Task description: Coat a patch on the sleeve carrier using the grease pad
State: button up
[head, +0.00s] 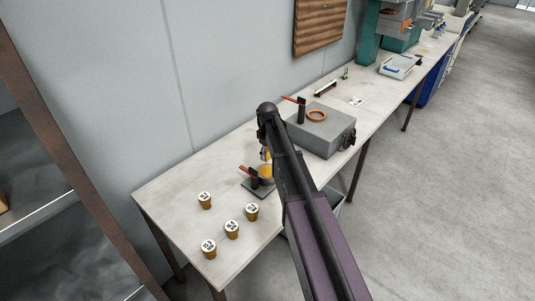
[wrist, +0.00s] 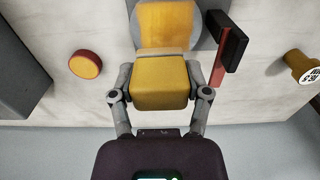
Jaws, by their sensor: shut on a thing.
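My gripper (wrist: 161,94) is shut on a yellow block, which I take for the grease pad (wrist: 160,86). Just beyond the pad in the wrist view is an orange-yellow surface (wrist: 166,24) over a grey rounded base, probably the sleeve carrier. The pad's far edge overlaps it in the picture; I cannot tell whether they touch. A black clamp with a red handle (wrist: 229,42) stands right beside it. The clamp also shows in the head view (head: 253,176) on a dark plate, next to my gripper, which my arm partly hides.
Several brass cups with white labels (head: 232,229) stand at the table's near end. A grey box (head: 326,135) carries an orange ring (head: 316,115) and another red-handled clamp. A red-rimmed yellow disc (wrist: 85,64) lies left of the pad in the wrist view. The table's left corner (head: 158,192) is clear.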

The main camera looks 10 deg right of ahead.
jog(key=shift+r+p, duration=1.5)
jog(key=shift+p, duration=0.05)
